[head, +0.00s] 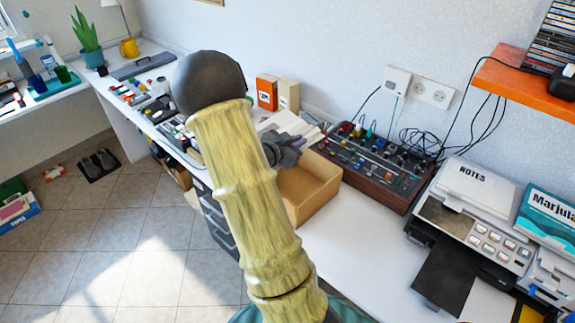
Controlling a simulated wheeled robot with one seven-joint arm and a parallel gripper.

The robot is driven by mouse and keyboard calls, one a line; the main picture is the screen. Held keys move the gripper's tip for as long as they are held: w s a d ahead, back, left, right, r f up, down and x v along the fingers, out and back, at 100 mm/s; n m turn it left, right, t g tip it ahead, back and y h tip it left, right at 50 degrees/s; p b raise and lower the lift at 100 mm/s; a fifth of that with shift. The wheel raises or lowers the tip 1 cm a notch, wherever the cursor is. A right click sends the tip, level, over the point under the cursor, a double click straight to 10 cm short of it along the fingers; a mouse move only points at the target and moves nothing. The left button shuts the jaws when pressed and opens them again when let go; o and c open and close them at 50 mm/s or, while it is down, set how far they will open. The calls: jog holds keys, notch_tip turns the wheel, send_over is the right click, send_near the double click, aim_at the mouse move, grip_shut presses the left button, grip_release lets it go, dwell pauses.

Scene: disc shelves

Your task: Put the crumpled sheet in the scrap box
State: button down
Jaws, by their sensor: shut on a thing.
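My gripper (290,146) is dark grey and shows just right of my arm, over the back left part of an open brown cardboard box (322,204), which I take for the scrap box. The gripper is shut on the crumpled sheet; its fingers are small and partly hidden. Pale, paper-like shapes (289,123) show just behind the fingers, and I cannot tell which of them is the sheet. The box stands on the white desk. My arm covers its left side, and its floor is only partly visible.
A mixer panel with knobs (375,165) stands close to the box's right. A printer (470,225) is farther right. An orange box (267,92) and a beige box (288,95) stand behind. Bare white desk (355,250) lies in front of the mixer.

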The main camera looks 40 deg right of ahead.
jog(key=shift+w+a+n+g, duration=0.15)
jog(key=shift+w+n, duration=0.35)
jog(key=shift+w, duration=0.3)
jog(key=shift+w+a+n+g, duration=0.15)
jog(key=shift+w+n, duration=0.35)
jog(key=shift+w, duration=0.25)
jog(key=shift+d, duration=0.1)
notch_tip(320, 180, down, 6)
jog(key=shift+f, duration=0.1)
notch_tip(320, 180, down, 4)
jog(key=shift+r, duration=0.15)
jog(key=shift+f+b, duration=0.35)
jog(key=shift+f, duration=0.05)
